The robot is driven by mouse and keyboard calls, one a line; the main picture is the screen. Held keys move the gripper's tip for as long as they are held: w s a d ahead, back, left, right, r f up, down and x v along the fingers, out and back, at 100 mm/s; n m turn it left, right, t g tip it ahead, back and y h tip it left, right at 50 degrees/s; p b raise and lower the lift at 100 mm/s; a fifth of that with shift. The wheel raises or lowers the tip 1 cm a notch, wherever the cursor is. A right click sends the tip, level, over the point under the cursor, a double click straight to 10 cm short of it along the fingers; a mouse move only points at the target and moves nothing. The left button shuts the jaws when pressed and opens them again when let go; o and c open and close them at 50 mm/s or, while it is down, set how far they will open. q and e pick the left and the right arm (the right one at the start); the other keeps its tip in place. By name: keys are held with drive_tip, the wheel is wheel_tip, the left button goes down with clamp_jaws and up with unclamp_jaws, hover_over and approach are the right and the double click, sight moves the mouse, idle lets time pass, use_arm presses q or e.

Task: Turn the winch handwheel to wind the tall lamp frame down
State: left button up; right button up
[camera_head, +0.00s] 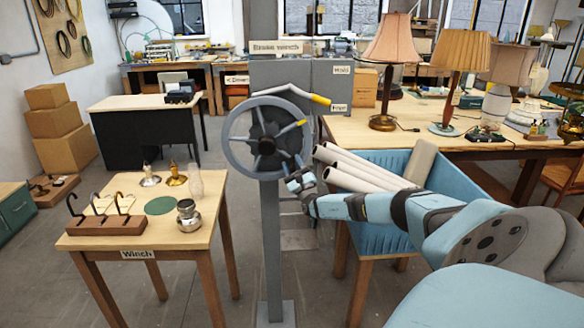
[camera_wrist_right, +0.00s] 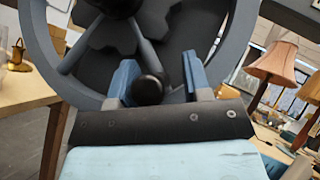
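The winch handwheel (camera_head: 230,138) is a grey ring with spokes and a dark hub, upright on a grey post (camera_head: 271,240) in the middle of the head view. Its rim also shows in the right wrist view (camera_wrist_right: 42,50). My right gripper (camera_head: 298,181) is at the wheel's lower right. In the right wrist view its two blue fingers (camera_wrist_right: 160,78) stand apart on either side of a black knob (camera_wrist_right: 150,89), with a gap visible at the right finger. My left gripper is out of view. I cannot pick out the tall lamp frame.
A blue bin (camera_head: 385,232) with white tubes (camera_head: 362,172) stands close right of the wheel. A small table labelled Winch (camera_head: 110,243) is at the left. Shaded lamps (camera_head: 391,45) stand on the right bench.

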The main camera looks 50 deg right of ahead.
drive_tip(key=shift+a+f, duration=0.15)
drive_tip(key=shift+f, duration=0.05)
drive_tip(key=shift+s+f, duration=0.1)
drive_tip(key=shift+f, duration=0.05)
drive_tip(key=b+v, duration=0.1)
drive_tip(key=v, duration=1.2)
drive_tip(key=shift+s+b, duration=0.3)
drive_tip(key=shift+b, duration=0.1)
